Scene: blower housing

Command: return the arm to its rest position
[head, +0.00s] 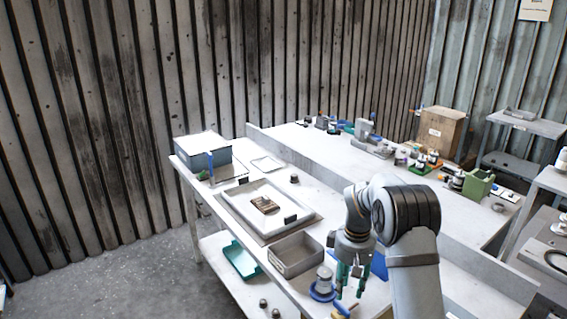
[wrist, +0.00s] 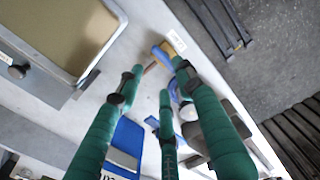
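My gripper (head: 350,285) hangs from my bent grey arm (head: 408,225) over the front right part of the white workbench (head: 225,192), fingers pointing down. Its green fingers are spread apart in the wrist view (wrist: 160,85), and I see nothing held between them. A grey cylindrical part on a round blue base (head: 321,292) stands just left of the fingers in the head view. My arm hides part of the bench behind it.
A grey bin (head: 297,270) stands left of my gripper. A white tray (head: 240,212) holding a brown part (head: 264,204) lies beyond it. A blue box (head: 203,155) stands at the far left. A cardboard box (head: 440,135) and a green holder (head: 479,184) stand farther back.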

